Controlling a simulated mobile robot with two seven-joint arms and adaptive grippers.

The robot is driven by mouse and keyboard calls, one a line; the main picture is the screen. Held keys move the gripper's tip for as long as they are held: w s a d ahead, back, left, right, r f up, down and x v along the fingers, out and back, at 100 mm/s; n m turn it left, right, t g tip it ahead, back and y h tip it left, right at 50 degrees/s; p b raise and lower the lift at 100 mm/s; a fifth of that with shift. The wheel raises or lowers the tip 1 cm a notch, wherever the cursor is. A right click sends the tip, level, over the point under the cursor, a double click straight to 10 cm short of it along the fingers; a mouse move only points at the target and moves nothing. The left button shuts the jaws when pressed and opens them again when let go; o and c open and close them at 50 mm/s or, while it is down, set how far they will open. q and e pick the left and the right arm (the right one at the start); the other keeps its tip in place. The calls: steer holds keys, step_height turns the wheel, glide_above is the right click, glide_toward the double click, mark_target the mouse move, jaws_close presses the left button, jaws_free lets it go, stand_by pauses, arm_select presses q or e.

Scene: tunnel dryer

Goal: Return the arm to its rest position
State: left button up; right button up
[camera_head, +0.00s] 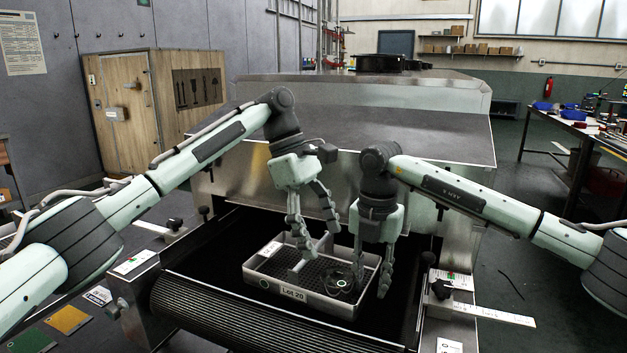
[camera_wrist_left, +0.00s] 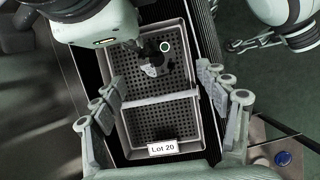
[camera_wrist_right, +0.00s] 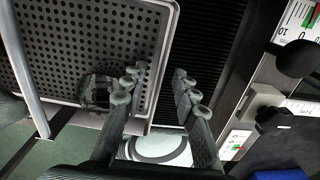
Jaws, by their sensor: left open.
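A grey perforated tray (camera_head: 262,283) labelled "Lot 20" lies on the dark conveyor belt (camera_head: 235,312); it also shows in the left wrist view (camera_wrist_left: 187,40) and the right wrist view (camera_wrist_right: 160,50). A bar divides it. A dark rounded item (camera_head: 338,282) is in its right compartment. My left gripper (camera_head: 312,222) is open and empty above the tray, fingers wide apart (camera_wrist_left: 160,105). My right gripper (camera_head: 371,285) is low at the tray's right wall. Its fingers (camera_wrist_right: 160,82) are apart, with the wall seen between them; contact is unclear.
The metal dryer housing (camera_head: 420,140) stands behind the belt. A slider with a scale (camera_head: 485,311) is right of the belt, another (camera_head: 150,250) left. A wooden cabinet (camera_head: 150,105) stands back left, a workbench (camera_head: 590,135) right. Both arms are close together over the tray.

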mark_target(336, 277)
arm_select(q)
steer(key=shift+x, duration=1.9)
